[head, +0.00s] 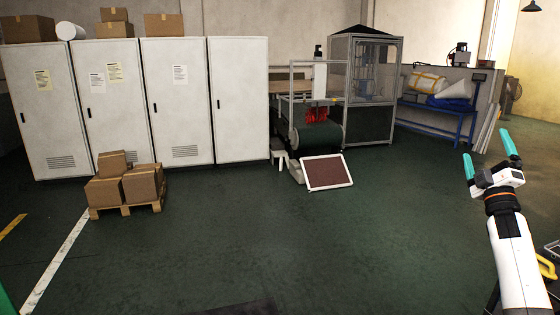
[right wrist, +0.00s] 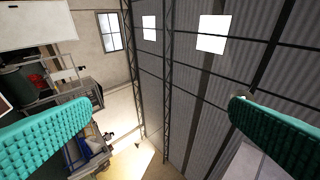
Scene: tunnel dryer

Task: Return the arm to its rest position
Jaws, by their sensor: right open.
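My right gripper (head: 488,156) is raised at the right side of the head view, with its two teal fingers spread apart and nothing between them. In the right wrist view the same gripper (right wrist: 160,118) shows both teal fingers wide apart, with the roof and wall of the hall behind the gap. My right arm is white and comes up from the lower right of the head view. My left gripper is not seen in the head view.
White cabinets (head: 179,100) stand at the back left. A pallet (head: 128,209) with cardboard boxes is before them. A conveyor (head: 316,133) and a framed machine (head: 365,85) stand at the back middle; a panel (head: 328,172) leans there. The green floor ahead is clear.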

